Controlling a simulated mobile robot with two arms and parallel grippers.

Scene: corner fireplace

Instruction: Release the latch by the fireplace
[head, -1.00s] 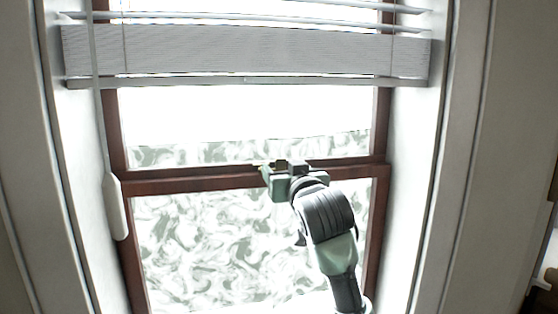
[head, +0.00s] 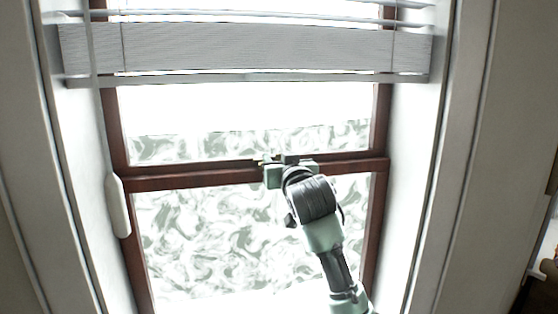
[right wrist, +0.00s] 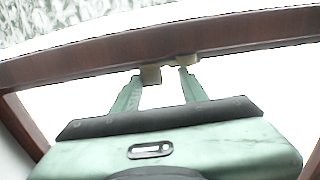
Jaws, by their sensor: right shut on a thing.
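A brass-coloured latch sits on the brown middle rail of the window (head: 200,178). A small part of the latch (head: 267,158) shows at my gripper in the head view. In the right wrist view a pale piece of the latch (right wrist: 151,75) shows at the fingertips, under the brown rail (right wrist: 230,35). My right gripper (head: 278,162) is at the rail's middle, shut on the latch; its two green fingers (right wrist: 166,76) reach up to the rail with a gap between them. The gripper hides most of the latch. My left gripper is not in view.
A grey blind (head: 250,47) hangs across the upper window. A white cord pull (head: 118,205) hangs at the left. White window reveals (head: 415,150) stand on both sides. Patterned glass fills the lower pane.

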